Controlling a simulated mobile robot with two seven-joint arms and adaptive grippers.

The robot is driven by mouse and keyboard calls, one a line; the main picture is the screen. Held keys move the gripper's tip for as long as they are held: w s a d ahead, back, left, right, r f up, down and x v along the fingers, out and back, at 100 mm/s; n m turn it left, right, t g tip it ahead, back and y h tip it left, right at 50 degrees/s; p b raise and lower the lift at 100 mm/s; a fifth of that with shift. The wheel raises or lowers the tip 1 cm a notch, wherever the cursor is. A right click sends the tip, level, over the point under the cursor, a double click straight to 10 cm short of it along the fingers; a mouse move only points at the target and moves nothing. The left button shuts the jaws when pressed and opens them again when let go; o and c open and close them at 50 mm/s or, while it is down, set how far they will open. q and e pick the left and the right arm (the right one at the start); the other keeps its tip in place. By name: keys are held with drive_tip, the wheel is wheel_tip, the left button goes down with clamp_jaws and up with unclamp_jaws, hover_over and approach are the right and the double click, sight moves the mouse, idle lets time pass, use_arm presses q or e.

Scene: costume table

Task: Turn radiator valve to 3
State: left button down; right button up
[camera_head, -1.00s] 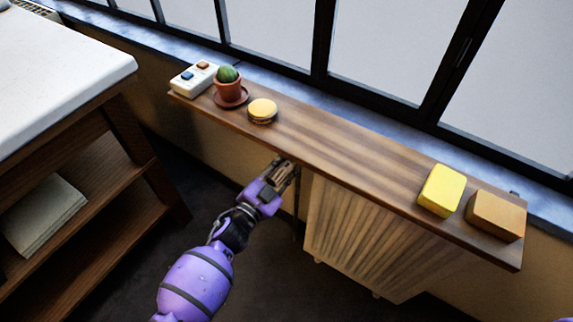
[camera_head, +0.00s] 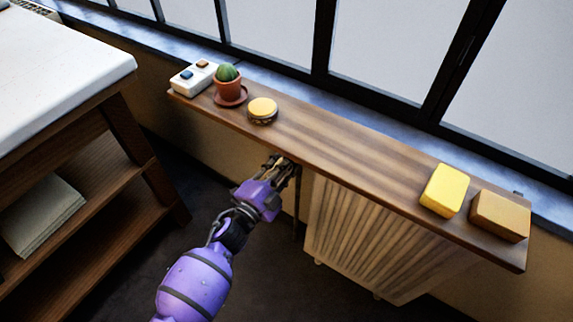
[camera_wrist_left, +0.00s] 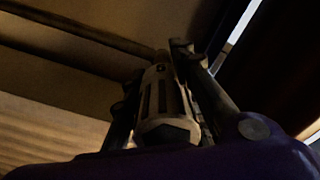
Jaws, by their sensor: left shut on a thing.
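The radiator (camera_head: 375,245) stands under the wooden shelf, at the middle right of the head view. My left gripper (camera_head: 283,165) is at the radiator's upper left side, just below the shelf's front edge. In the left wrist view, the radiator valve knob (camera_wrist_left: 165,105), a ribbed pale cylinder, sits between the two fingers of my left gripper (camera_wrist_left: 155,85), which is shut on it. The number the knob is set to cannot be read. The knob is mostly hidden by the gripper in the head view. My right gripper is not in view.
The wooden shelf (camera_head: 330,155) overhangs the radiator. On it are a white box with buttons (camera_head: 193,77), a potted cactus (camera_head: 228,82), a round yellow-topped tin (camera_head: 262,109), a yellow block (camera_head: 444,190) and a tan block (camera_head: 499,215). A white-topped table (camera_head: 60,70) stands left.

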sight(273, 186)
use_arm(q)
drive_tip(key=shift+s+d+f, duration=0.15)
drive_tip(key=shift+s+f, duration=0.15)
drive_tip(key=shift+f, duration=0.25)
drive_tip(key=c, duration=1.5)
unclamp_jaws()
drive_tip(key=shift+w+r, duration=0.1)
drive_tip(key=shift+r, duration=0.05)
drive_tip(key=shift+r, duration=0.15)
drive_tip(key=v, duration=1.2)
